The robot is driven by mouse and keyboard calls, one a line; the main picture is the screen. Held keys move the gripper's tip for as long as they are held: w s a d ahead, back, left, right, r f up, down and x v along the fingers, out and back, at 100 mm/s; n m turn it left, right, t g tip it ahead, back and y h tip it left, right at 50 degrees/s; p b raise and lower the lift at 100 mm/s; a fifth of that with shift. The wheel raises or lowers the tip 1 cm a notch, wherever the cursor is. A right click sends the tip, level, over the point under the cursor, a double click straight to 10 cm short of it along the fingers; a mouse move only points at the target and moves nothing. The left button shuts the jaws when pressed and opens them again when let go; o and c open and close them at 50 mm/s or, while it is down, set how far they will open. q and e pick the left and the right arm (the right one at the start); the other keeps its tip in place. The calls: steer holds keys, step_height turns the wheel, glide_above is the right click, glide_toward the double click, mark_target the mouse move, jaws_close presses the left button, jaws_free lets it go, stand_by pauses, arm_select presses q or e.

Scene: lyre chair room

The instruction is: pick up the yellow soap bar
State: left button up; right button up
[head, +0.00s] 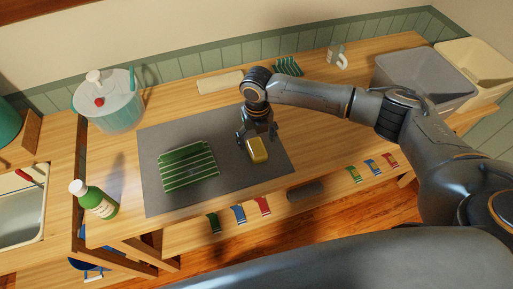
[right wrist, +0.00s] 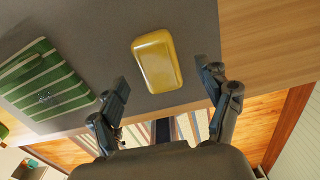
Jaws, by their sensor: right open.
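The yellow soap bar (head: 257,150) lies on the grey mat (head: 160,136) on the wooden table. It also shows whole in the right wrist view (right wrist: 157,60), lying ahead of the fingertips. My right gripper (head: 257,137) is above the mat, close to the soap bar, on its far side in the head view. In the right wrist view my right gripper (right wrist: 166,85) has its two fingers spread apart with nothing between them. I cannot tell the exact height of the fingers over the mat. My left gripper is not in view.
A green striped cloth-like item (head: 187,166) lies on the mat, left of the soap. A green bottle (head: 97,199) and a clear tub (head: 107,104) stand at the left. A grey bin (head: 425,78) stands at the right. Coloured tags (head: 238,214) line the front edge.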

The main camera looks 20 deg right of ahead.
mark_target(257, 147)
steer(key=f, duration=0.2)
steer(key=f+p, duration=0.1)
steer(key=f, duration=0.1)
steer(key=shift+s+a, duration=0.15)
steer(key=shift+s, duration=0.05)
steer(key=c, duration=1.3)
steer(key=shift+r, duration=0.15)
steer(key=shift+r+b, duration=0.25)
steer(key=shift+b, duration=0.05)
step_height(257, 147, up, 2)
steer(key=shift+w+r+b, duration=0.1)
steer(key=shift+b, duration=0.6)
steer(key=s+r, duration=0.1)
steer(key=r, duration=0.1)
steer(key=s+a+r, duration=0.2)
steer(key=s+r, duration=0.1)
steer(key=shift+s+a+r+b, duration=0.1)
steer(key=shift+a+r+b, duration=0.05)
steer(key=shift+r+b, duration=0.15)
steer(key=s+a+r+b, duration=0.1)
steer(key=s+a+r, duration=0.3)
steer(key=s, duration=0.4)
steer(key=shift+s+a+r+b, duration=0.15)
steer(key=shift+r+b, duration=0.15)
